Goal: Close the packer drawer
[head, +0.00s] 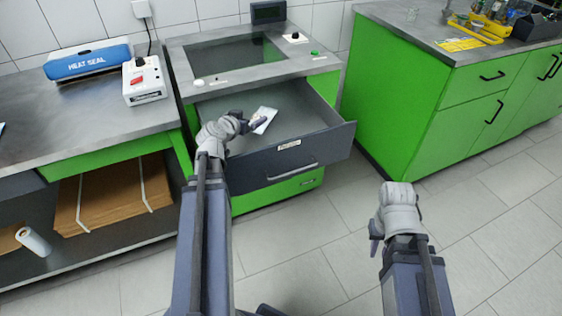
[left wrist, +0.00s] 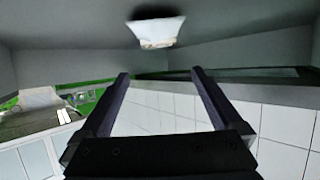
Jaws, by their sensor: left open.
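The packer drawer (head: 325,141) is pulled out of the green packer cabinet, with its dark front panel and bar handle (head: 293,172) facing me. A small white packet (head: 262,118) lies inside it. My left gripper (head: 247,123) is over the open drawer, just left of the packet and apart from the handle. In the left wrist view the left gripper (left wrist: 160,75) has its fingers spread with nothing between them, and the white packet (left wrist: 155,31) shows beyond the fingertips. My right gripper (head: 375,238) hangs over the floor at the right; its finger opening is unclear.
The packer top (head: 220,78) has a dark window, buttons and a small display. A blue heat seal box (head: 88,60) and a white switch box (head: 144,82) stand on the left bench. A green cabinet (head: 400,100) stands at right. The floor before the drawer is clear.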

